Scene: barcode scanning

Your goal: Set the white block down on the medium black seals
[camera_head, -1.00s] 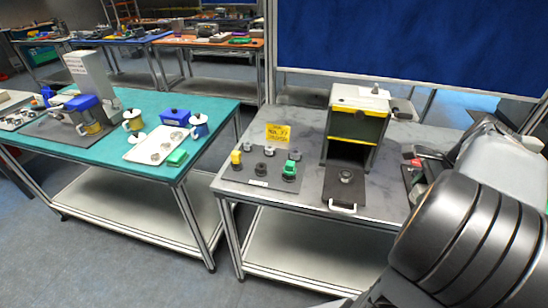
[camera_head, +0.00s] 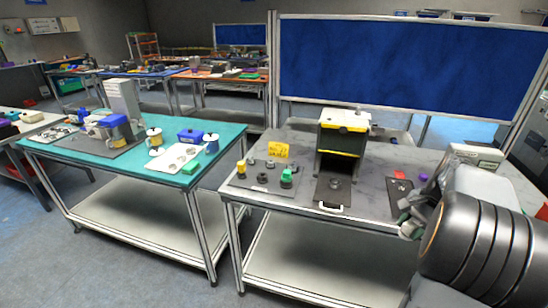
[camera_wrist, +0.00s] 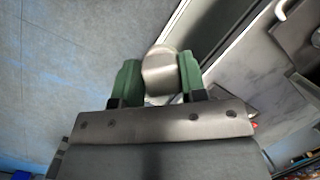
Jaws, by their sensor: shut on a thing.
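My gripper (camera_wrist: 158,82) has two green fingers and is shut on a pale, rounded piece, the white block (camera_wrist: 159,68), in the wrist view. Grey floor and a table edge show behind it. In the head view my gripper (camera_head: 408,212) is at the right, by the front edge of the grey table, and the block is hard to make out. Black seals (camera_head: 262,178) stand on a dark board (camera_head: 240,182) at the left of the grey table. Their sizes are too small to compare. My gripper is well to the right of them.
The board also bears a yellow part (camera_head: 241,168), a green part (camera_head: 287,176) and grey pieces. A yellow and black machine (camera_head: 342,135) with a front plate (camera_head: 333,190) stands between the board and my gripper. A teal table (camera_head: 85,165) is at the left.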

